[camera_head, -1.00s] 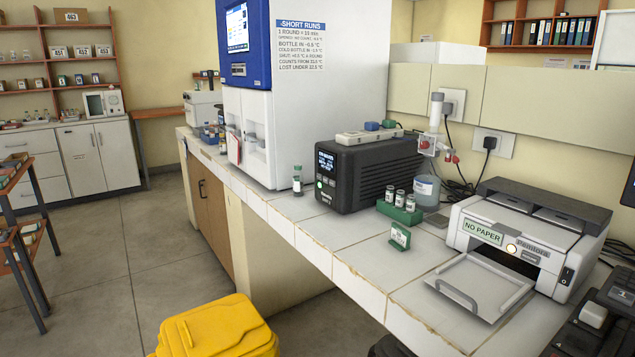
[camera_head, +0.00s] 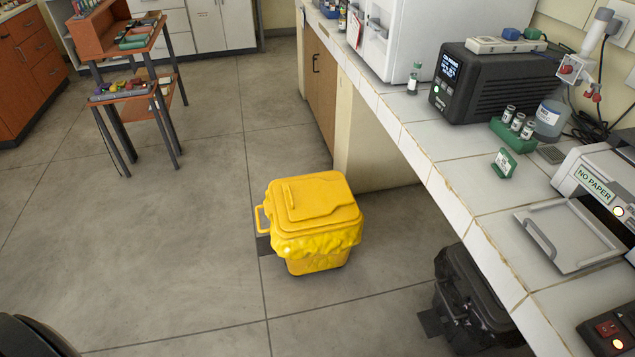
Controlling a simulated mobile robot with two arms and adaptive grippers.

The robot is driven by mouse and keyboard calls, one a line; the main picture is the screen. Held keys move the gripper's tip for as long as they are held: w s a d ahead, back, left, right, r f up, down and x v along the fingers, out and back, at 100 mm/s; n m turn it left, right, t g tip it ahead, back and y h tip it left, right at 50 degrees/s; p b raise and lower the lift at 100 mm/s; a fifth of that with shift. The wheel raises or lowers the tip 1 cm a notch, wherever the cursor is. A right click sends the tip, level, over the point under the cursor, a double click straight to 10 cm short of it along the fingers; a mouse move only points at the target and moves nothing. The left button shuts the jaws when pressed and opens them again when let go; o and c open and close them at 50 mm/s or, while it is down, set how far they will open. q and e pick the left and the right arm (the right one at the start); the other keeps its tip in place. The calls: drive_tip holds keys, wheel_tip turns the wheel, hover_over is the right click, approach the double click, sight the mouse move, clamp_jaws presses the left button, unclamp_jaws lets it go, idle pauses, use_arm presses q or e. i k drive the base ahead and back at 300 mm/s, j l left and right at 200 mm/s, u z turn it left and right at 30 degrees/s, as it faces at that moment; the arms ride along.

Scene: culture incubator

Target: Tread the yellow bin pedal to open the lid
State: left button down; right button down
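The yellow bin (camera_head: 318,252) stands on the grey floor near the middle of the camera_head view, left of the counter. Its yellow lid (camera_head: 315,200) is shut, with a yellow bag bunched out below the rim. A handle-like loop sticks out on its left side. Neither of my grippers shows in this view.
A black bin (camera_head: 472,295) with a dark pedal-like piece stands under the tiled counter (camera_head: 470,190). An orange shelf stand (camera_head: 125,95) is at upper left. The floor left of the yellow bin is clear. A dark rounded shape (camera_head: 30,338) shows at lower left.

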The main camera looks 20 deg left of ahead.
sight(263, 243)
drive_tip(key=u, duration=1.1)
drive_tip(key=i+j, duration=1.1)
